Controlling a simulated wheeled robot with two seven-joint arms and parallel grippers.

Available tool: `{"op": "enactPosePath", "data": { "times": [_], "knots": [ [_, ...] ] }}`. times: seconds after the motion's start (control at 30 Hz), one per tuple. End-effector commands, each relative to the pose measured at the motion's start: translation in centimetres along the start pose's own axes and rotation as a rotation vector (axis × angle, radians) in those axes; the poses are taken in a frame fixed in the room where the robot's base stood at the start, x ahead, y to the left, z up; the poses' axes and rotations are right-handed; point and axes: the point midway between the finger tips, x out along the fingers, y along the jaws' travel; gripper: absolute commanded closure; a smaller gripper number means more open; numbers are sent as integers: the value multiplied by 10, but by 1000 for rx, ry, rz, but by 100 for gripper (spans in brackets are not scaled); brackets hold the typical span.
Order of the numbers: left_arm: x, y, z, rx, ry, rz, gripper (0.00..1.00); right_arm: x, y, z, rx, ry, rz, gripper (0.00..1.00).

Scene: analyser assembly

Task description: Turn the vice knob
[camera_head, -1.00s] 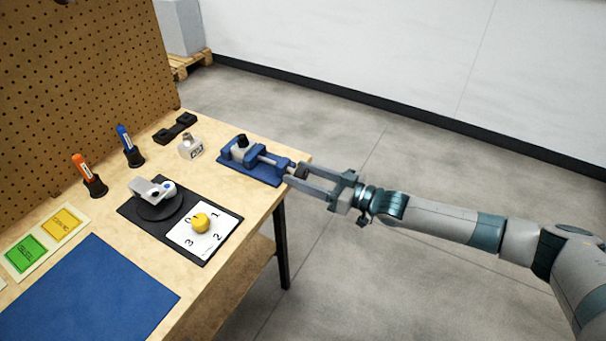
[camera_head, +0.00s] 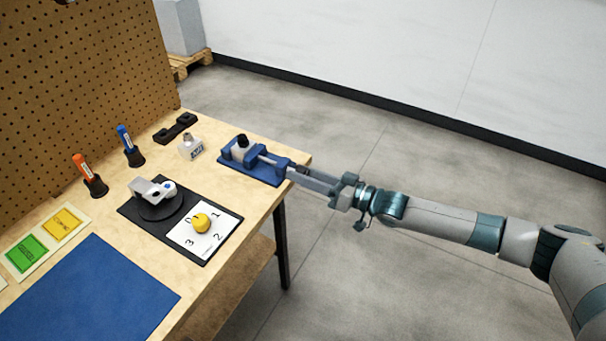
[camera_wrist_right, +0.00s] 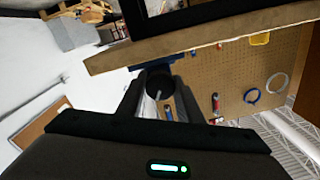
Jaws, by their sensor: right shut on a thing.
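The blue vice (camera_head: 250,171) stands at the table's far right corner, with its screw pointing toward the right edge. My right gripper (camera_head: 296,172) reaches in from the right, level with the screw's end. It is shut on the vice knob, which is mostly hidden between the fingers in the head view. In the right wrist view the dark round knob (camera_wrist_right: 160,84) sits between the two fingers, with a part of the blue vice (camera_wrist_right: 150,72) behind it. My left gripper is not in view.
A black base with a grey device (camera_head: 153,191) and a yellow dial (camera_head: 201,222) lies in front of the vice. A small white labelled block (camera_head: 191,147), a black bracket (camera_head: 176,128) and two markers stand behind. Floor right of the table is clear.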

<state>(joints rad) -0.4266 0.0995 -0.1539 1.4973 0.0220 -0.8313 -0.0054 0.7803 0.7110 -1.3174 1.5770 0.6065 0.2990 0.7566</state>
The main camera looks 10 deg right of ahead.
Motion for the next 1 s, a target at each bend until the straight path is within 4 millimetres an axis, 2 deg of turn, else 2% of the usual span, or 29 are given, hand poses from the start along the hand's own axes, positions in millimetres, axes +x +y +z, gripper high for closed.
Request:
{"op": "enactPosePath", "data": {
  "times": [0.03,0.07,0.1,0.13,0.47,0.67,0.87,1.0],
  "knots": [
    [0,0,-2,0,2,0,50,0,0,0,0,0,-1,90],
    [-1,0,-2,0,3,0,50,0,0,0,0,0,-1,61],
    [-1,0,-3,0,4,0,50,0,0,0,0,0,-1,51],
    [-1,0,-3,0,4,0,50,0,0,0,-1,0,-1,50],
    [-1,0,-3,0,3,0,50,-1,0,0,-2,0,0,50],
    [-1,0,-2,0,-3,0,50,-12,0,1,-2,-1,1,50],
    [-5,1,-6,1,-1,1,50,-40,2,2,-3,-2,2,50],
    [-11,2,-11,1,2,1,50,-66,1,1,-3,-2,2,50]
  ]
}}
